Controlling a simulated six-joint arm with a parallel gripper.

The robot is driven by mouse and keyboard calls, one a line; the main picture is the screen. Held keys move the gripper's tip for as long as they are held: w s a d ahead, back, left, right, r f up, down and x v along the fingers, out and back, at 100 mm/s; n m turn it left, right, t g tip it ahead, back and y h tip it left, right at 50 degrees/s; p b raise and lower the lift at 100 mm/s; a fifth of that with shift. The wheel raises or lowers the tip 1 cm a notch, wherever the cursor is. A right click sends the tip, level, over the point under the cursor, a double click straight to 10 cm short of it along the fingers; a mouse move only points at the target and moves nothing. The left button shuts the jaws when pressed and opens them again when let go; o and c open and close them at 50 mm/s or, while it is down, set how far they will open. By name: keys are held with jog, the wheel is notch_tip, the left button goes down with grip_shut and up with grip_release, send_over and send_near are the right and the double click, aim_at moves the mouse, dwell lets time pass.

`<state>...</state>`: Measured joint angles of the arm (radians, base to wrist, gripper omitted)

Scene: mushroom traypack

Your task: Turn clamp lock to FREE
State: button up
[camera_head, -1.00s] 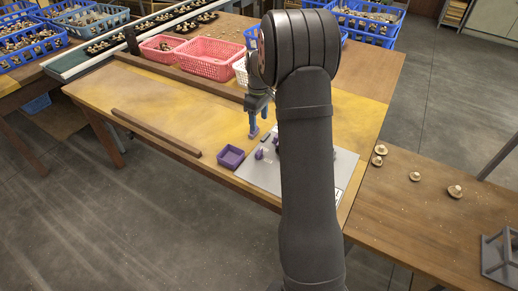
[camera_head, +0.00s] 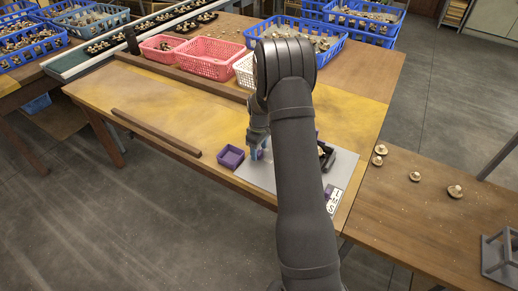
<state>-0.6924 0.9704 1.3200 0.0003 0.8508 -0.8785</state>
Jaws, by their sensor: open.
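My gripper (camera_head: 260,150) is low over the left part of the grey plate (camera_head: 345,168), just right of the purple tray. It points down and is open; its fingertips are small in the picture and partly behind my arm. The purple piece that stood near there is now mostly hidden by my gripper. A black fixture (camera_head: 327,158) with a mushroom in it shows at the right edge of my arm. A small purple part (camera_head: 328,192) sits beside a white label (camera_head: 334,202) with dark letters. I cannot tell which part is the clamp lock or its setting.
The small purple tray (camera_head: 231,157) stands at the plate's left edge. A wooden bar (camera_head: 155,133) lies on the table's left. Pink baskets (camera_head: 208,60) and blue crates (camera_head: 300,35) stand behind. Several loose mushrooms (camera_head: 415,176) lie on the right table. The yellow table middle is clear.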

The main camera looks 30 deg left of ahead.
jog(key=shift+c, duration=0.2)
jog(key=c, duration=1)
jog(key=shift+o, duration=0.3)
jog(key=shift+m, duration=0.3)
jog(key=m, duration=0.3)
jog(key=shift+m, duration=0.3)
jog(key=m, duration=0.4)
jog(key=shift+m, duration=0.3)
jog(key=m, duration=0.4)
jog(key=shift+m, duration=2.5)
